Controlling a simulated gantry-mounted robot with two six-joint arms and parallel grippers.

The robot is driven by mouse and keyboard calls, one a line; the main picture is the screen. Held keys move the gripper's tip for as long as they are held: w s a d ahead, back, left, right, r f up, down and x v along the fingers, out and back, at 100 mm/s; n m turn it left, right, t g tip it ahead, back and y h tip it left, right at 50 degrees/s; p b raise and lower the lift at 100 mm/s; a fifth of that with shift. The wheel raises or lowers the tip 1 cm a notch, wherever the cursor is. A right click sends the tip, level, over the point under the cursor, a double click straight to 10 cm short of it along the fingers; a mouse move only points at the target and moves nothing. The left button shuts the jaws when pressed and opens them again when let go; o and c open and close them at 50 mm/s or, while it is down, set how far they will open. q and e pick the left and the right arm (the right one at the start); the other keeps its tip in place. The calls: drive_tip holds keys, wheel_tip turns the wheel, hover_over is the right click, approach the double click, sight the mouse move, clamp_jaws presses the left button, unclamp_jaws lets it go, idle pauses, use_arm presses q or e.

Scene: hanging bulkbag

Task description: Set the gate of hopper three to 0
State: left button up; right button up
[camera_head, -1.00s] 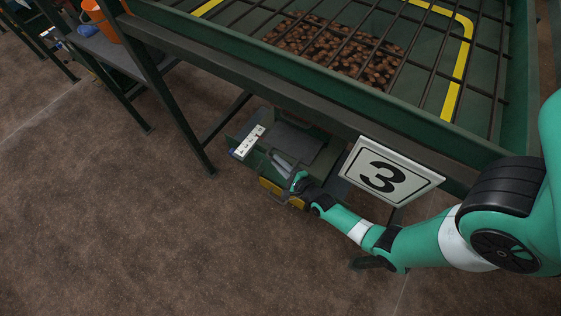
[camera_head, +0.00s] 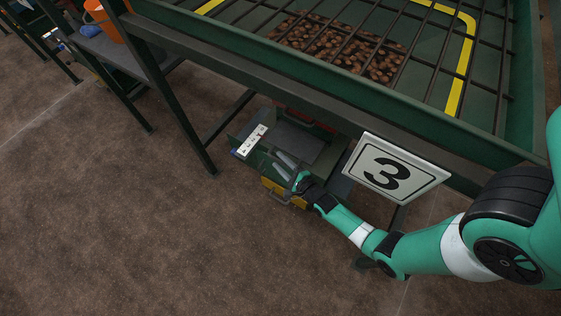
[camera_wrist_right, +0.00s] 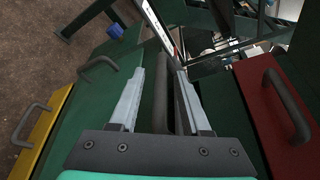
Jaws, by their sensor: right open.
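The hopper three sign (camera_head: 396,168) hangs on the green hopper's front edge, with the gate assembly below it. A white scale strip (camera_head: 252,140) with dark marks lies on its left side, and shows edge-on in the wrist view (camera_wrist_right: 172,38). My right gripper (camera_head: 285,160) is at the green gate frame. In the wrist view, its grey fingers (camera_wrist_right: 163,75) stand apart on either side of a dark bar (camera_wrist_right: 161,97), with no clear grip on it. A yellow plate with a handle (camera_wrist_right: 40,132) is left, a red plate with a handle (camera_wrist_right: 278,110) right. The scale reading is too small to tell.
The hopper (camera_head: 235,62) has a bar grid over brown lumps (camera_head: 335,50). A table leg (camera_head: 180,115) stands left of the gate. An orange bucket (camera_head: 103,22) sits on a shelf at upper left. The brown floor (camera_head: 130,230) is clear.

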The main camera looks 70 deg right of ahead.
drive_tip(key=shift+s+a+r, duration=0.2)
drive_tip(key=shift+s, duration=0.15)
drive_tip(key=p+v, duration=0.4)
drive_tip(key=v, duration=0.6)
drive_tip(key=shift+s, duration=0.3)
drive_tip(key=shift+a, duration=0.1)
